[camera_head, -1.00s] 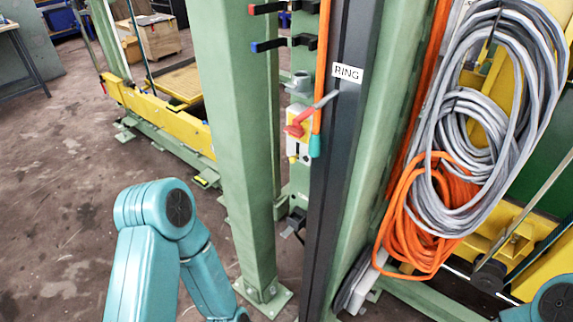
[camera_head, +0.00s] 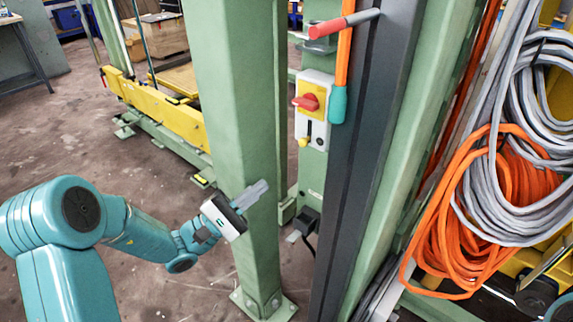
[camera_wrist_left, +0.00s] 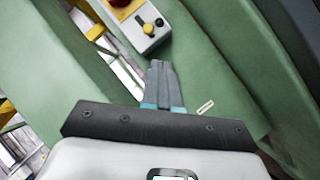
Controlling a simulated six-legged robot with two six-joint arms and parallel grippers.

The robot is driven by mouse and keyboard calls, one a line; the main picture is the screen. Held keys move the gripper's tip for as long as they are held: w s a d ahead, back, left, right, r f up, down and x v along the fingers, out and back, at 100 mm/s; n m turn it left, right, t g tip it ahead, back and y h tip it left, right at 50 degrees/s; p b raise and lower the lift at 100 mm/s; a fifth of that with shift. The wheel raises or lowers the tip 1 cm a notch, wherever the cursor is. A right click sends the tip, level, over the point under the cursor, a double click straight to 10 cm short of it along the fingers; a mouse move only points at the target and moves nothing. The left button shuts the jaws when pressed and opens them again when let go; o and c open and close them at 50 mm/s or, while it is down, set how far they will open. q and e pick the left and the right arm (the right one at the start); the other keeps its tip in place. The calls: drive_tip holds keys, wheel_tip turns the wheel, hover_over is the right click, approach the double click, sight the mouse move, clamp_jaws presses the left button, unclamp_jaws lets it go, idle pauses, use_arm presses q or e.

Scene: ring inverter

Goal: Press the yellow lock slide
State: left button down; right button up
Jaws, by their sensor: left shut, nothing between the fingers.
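The yellow lock slide (camera_head: 304,142) is a small yellow knob at the lower left of a white switch box (camera_head: 315,132) on a green post. Above it on the box is a red rotary handle (camera_head: 307,102) on a yellow plate. My left gripper (camera_head: 251,194) is shut and empty, in front of the green column, below and left of the box and apart from it. My right gripper is out of view.
A green column (camera_head: 240,100) stands just left of the box. A grey lever with a red grip (camera_head: 328,28) juts out above the box, by a dark vertical rail (camera_head: 362,130). Orange and grey cable coils (camera_head: 475,200) hang at right. The floor at left is open.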

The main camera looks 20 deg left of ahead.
sight(305, 141)
use_arm(q)
drive_tip(key=shift+a+r+t+y, duration=0.3)
drive_tip(key=shift+a+r+t, duration=0.25)
drive_tip(key=shift+a+t, duration=0.1)
drive_tip(key=x, duration=1)
drive_tip(key=shift+p, duration=0.4)
